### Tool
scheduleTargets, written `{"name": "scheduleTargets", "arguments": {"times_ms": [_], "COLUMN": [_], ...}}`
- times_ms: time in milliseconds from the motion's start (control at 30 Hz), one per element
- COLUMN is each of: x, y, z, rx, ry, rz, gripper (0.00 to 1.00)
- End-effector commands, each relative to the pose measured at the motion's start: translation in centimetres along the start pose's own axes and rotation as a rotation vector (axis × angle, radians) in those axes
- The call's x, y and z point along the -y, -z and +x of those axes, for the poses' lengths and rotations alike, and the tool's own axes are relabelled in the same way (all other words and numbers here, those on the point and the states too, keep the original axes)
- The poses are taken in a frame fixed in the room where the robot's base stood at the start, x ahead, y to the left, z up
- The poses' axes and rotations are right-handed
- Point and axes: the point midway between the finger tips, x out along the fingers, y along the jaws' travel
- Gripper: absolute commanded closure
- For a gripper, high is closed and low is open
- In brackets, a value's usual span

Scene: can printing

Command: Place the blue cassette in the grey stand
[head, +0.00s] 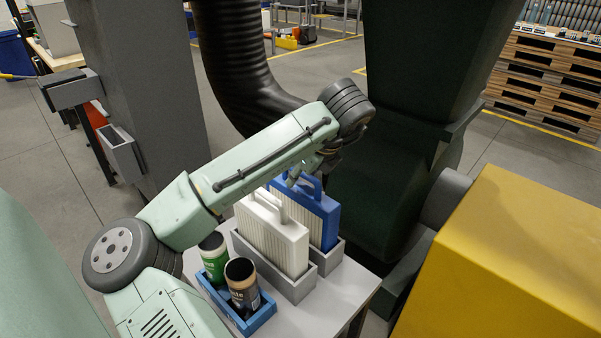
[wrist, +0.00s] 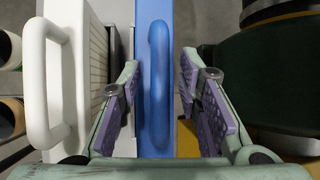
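The blue cassette (head: 328,218) stands upright on the table, with its lower end in a grey stand (head: 330,262) behind the white cassette. In the wrist view its blue handle (wrist: 158,90) runs up the middle of the picture. My gripper (wrist: 160,82) is open, with its purple-padded fingers on either side of this handle and gaps visible on both sides. In the head view my gripper (head: 306,172) is at the top of the blue cassette, partly hidden by my arm.
A white cassette (head: 270,237) stands close beside the blue one in another grey holder (head: 296,292). A blue tray (head: 263,315) holds a green can (head: 212,262) and a dark can (head: 242,284). A yellow box-shaped body (head: 510,265) and dark machinery (head: 400,200) are at the right.

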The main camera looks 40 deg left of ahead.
Motion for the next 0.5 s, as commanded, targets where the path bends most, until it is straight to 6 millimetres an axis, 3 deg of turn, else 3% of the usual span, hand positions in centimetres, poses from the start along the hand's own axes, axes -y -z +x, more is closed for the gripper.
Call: {"name": "scheduleTargets", "arguments": {"times_ms": [167,500], "x": [0.1,0.0], "y": [0.0,-0.2], "z": [-1.2,-8.3], "rx": [0.002,0.007], "ry": [0.001,0.001], "rz": [0.000,0.000], "gripper": [0.68,0.68]}}
